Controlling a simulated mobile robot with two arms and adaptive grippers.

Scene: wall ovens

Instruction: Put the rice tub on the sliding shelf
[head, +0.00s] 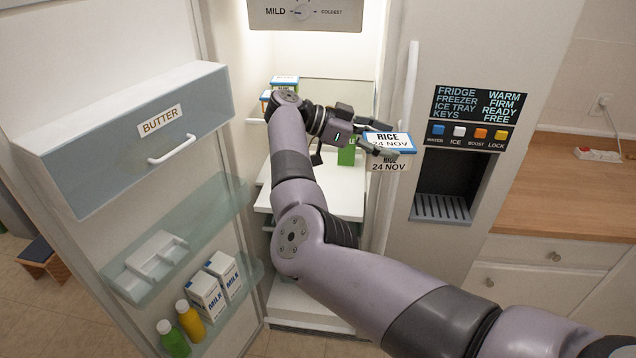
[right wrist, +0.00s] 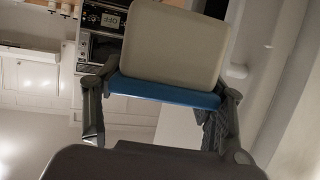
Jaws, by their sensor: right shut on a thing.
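The rice tub (head: 389,163) has a pale body and a blue-edged lid marked RICE 24 NOV. My right gripper (head: 384,144) is shut on it, holding it in the air at the right side of the fridge opening. In the right wrist view the tub (right wrist: 172,45) sits between the two fingers (right wrist: 162,108), its blue lid edge towards the palm. A white shelf (head: 340,190) shows inside the fridge, below and left of the tub, partly hidden by my arm. I cannot tell for sure whether it is the sliding one. My left gripper is out of view.
A green carton (head: 347,153) stands on the white shelf behind my gripper. Small boxes (head: 284,83) stand higher up at left. The open fridge door with the butter compartment (head: 150,135) and milk cartons (head: 206,296) is at left. The freezer door with its handle (head: 410,85) is at right.

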